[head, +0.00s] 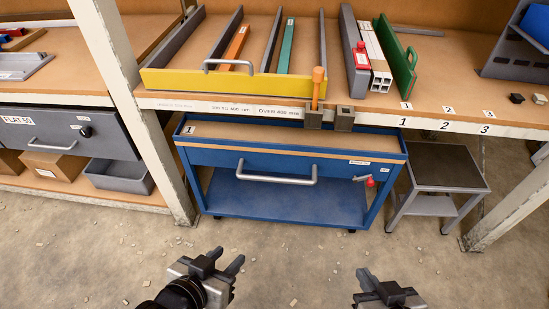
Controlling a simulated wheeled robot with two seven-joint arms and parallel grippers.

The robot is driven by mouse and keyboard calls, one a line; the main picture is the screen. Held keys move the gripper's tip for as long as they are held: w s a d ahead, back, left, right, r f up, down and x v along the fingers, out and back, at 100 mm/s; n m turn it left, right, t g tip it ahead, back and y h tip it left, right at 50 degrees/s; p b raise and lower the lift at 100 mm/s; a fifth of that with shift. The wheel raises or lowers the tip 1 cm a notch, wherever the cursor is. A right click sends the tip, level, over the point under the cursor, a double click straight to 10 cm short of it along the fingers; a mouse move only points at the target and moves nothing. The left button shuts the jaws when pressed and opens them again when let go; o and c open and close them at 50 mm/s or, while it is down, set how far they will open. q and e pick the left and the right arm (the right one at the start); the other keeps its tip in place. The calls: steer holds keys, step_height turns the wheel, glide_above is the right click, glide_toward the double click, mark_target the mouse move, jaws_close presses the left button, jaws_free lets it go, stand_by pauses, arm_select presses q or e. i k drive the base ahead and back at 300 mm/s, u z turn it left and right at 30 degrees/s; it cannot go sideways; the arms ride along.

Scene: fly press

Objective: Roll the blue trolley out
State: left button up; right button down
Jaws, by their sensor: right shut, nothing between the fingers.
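The blue trolley (290,203) stands under the workbench, its front facing me. It has a tan top board, a blue drawer-like front and an open lower shelf. A grey bar handle (277,180) runs across its front. A small lever with a red knob (369,182) sits at the front right. My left gripper (227,256) is in front of the trolley's left part, open and empty, apart from the handle. My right gripper (364,273) is in front of its right part, shut and empty, touching nothing.
A low stool-like stand (449,167) stands right of the trolley, close to it. White bench legs (104,40) flank the bay. The bench (450,60) above carries a yellow-fronted rack (195,82). The concrete floor (300,265) in front is open, with small scattered chips.

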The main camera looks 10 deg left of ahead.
mark_target(266, 169)
steer(key=u, duration=0.35)
steer(key=k, duration=0.5)
steer(key=u, duration=1.15)
steer(key=i, duration=1)
steer(key=z, duration=0.9)
steer(key=i, duration=0.45)
steer(key=z, duration=0.6)
